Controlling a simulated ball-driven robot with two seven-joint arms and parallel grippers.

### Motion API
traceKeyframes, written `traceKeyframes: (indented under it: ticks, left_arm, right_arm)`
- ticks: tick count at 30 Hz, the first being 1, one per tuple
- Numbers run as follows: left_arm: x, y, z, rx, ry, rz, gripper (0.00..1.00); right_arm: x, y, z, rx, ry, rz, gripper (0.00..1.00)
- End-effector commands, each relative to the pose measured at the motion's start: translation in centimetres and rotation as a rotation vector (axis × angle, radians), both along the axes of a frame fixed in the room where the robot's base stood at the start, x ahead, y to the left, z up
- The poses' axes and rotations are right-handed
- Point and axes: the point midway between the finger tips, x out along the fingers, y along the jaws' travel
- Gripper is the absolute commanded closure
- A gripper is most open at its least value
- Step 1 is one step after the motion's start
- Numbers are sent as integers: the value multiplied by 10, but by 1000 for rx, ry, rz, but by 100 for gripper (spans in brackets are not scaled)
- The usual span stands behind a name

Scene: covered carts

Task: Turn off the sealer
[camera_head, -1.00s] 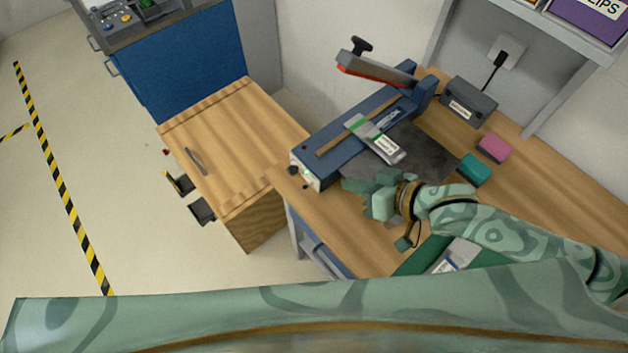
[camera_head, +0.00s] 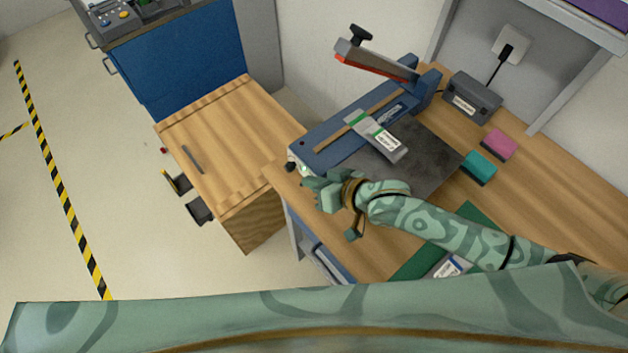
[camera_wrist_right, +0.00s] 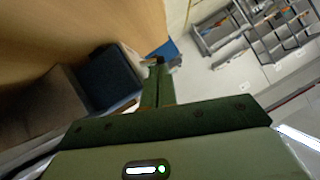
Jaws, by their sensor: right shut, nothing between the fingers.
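The sealer (camera_head: 330,148) is a long blue machine on the wooden bench, with its red-edged lever arm (camera_head: 375,65) raised. Its pale front end panel, at the left end, carries a dark knob (camera_head: 290,167) and a small green light (camera_head: 304,171). A silver pouch with a green stripe (camera_head: 378,136) lies across the sealer. My right gripper (camera_head: 305,186) is shut and empty, close to the front panel and just below the knob. In the right wrist view its fingers (camera_wrist_right: 158,82) are together near the sealer's blue body (camera_wrist_right: 108,78); contact is unclear. My left gripper is not in view.
A dark grey plate (camera_head: 430,160) lies beside the sealer. Teal (camera_head: 478,168) and pink (camera_head: 499,144) blocks and a grey box (camera_head: 470,97) stand further right. A green mat (camera_head: 410,266) holds another pouch (camera_head: 449,266). A wooden cabinet (camera_head: 225,135) stands left of the bench.

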Motion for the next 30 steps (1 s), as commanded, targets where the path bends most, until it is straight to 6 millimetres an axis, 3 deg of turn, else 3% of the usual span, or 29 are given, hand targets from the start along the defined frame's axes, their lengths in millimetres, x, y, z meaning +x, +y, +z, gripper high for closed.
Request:
traceKeyframes:
  ticks: [30]
  left_arm:
    - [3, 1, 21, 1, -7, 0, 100]
  right_arm:
    - [-2, 2, 0, -95, -68, -2, 100]
